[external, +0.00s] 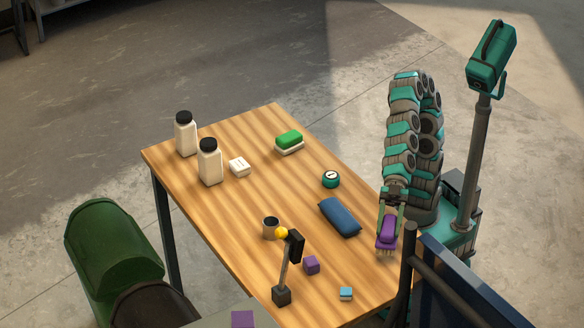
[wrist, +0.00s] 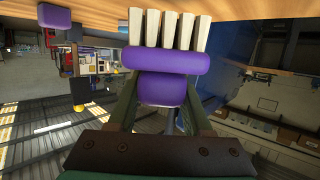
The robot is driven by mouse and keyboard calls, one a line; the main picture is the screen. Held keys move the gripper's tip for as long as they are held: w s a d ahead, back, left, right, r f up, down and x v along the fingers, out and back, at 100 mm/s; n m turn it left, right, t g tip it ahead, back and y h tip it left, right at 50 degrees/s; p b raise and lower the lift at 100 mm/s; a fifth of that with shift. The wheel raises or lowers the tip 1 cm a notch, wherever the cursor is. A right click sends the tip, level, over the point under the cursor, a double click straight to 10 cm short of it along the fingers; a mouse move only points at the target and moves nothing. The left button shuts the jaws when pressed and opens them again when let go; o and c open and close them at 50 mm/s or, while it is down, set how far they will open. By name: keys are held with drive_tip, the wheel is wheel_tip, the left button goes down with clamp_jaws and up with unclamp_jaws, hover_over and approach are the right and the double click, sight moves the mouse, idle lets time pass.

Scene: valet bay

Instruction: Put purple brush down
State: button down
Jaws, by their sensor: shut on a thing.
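The purple brush (external: 387,231) is in my gripper (external: 388,218), at the right edge of the wooden table (external: 225,205) in the external view. My gripper is shut on it. In the wrist view the brush (wrist: 165,60) sits between the two fingers of my gripper (wrist: 163,88), its pale bristles pointing at the wooden surface along the top of the picture. Whether the bristles touch the table I cannot tell.
A blue pouch (external: 339,217) and a teal round tin (external: 331,179) lie left of the brush. Two white bottles (external: 209,163) stand at left.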

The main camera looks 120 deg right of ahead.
sight(380, 249)
drive_tip(key=w+a, duration=0.2)
drive_tip(key=w, duration=0.1)
drive_tip(key=w+a, duration=0.1)
drive_tip(key=shift+w+f+p, duration=0.15)
drive_tip(key=shift+f+p, duration=0.05)
drive_tip(key=shift+p, duration=0.1)
drive_tip(key=shift+w+a+f, duration=0.2)
drive_tip(key=shift+w+a, duration=0.2)
drive_tip(key=shift+w, duration=0.3)
drive_tip(key=shift+s+f, duration=0.1)
drive_tip(key=shift+f, duration=1.6)
drive_tip(key=shift+f, duration=0.1)
drive_tip(key=shift+c, duration=1.6)
unclamp_jaws()
drive_tip(key=b+v, duration=0.1)
drive_tip(key=v, duration=1.1)
